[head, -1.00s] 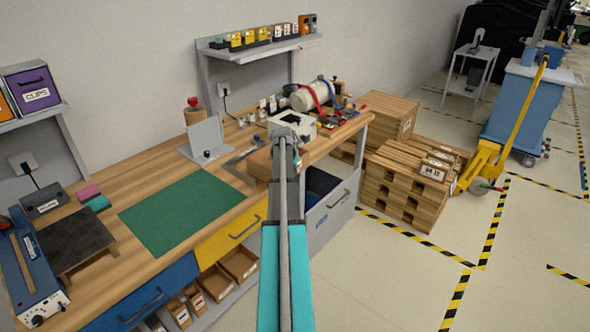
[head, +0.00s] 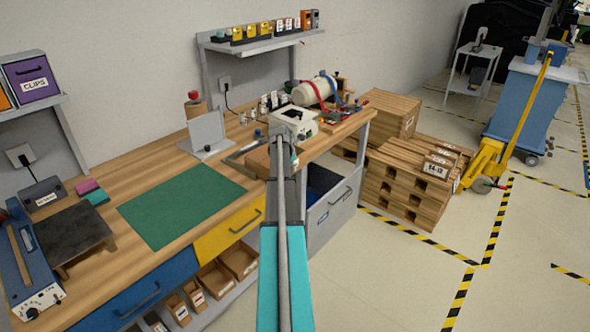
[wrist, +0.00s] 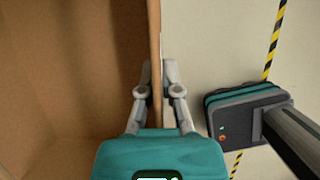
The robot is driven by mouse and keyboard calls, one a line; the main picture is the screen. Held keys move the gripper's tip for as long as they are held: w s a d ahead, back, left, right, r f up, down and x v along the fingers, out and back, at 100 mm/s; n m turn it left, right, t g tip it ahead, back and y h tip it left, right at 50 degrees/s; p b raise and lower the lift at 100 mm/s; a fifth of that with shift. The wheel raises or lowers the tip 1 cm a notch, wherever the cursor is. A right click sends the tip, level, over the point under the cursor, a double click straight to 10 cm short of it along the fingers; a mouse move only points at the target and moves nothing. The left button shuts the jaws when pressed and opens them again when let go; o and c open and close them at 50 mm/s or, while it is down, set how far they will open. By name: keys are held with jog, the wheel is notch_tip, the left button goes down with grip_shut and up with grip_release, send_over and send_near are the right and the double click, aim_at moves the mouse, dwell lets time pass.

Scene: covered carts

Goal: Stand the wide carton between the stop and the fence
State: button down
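The wide carton (head: 257,162) is brown and sits at the front edge of the bench, partly hidden behind my arm. In the wrist view its brown inside fills the left, and one thin upright wall (wrist: 155,60) runs between my fingers. My gripper (wrist: 158,72) has one finger on each side of this wall, close against it, and looks shut on it. In the head view my arm hides the fingers. An upright pale plate on a base (head: 206,135) and a low grey bar (head: 240,157) stand left of the carton; I cannot tell which is stop or fence.
A white machine (head: 293,122) and a cylinder with red and blue straps (head: 312,92) stand behind my gripper. A green mat (head: 180,207) lies clear at left. Wooden pallets (head: 415,185) stand on the floor to the right.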

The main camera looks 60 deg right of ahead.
jog(key=shift+w+d+f, duration=0.1)
jog(key=shift+w+d, duration=0.3)
jog(key=shift+w, duration=1.2)
jog(key=shift+w+d+r, duration=0.1)
jog(key=shift+w+d, duration=0.25)
jog(key=shift+w, duration=1.2)
jog(key=shift+w+d+f, duration=0.1)
jog(key=shift+w+d, duration=0.3)
jog(key=shift+w, duration=1.2)
jog(key=shift+f+b, duration=0.4)
jog(key=shift+b, duration=0.1)
jog(key=c, duration=0.7)
grip_release()
jog(key=shift+r, duration=0.1)
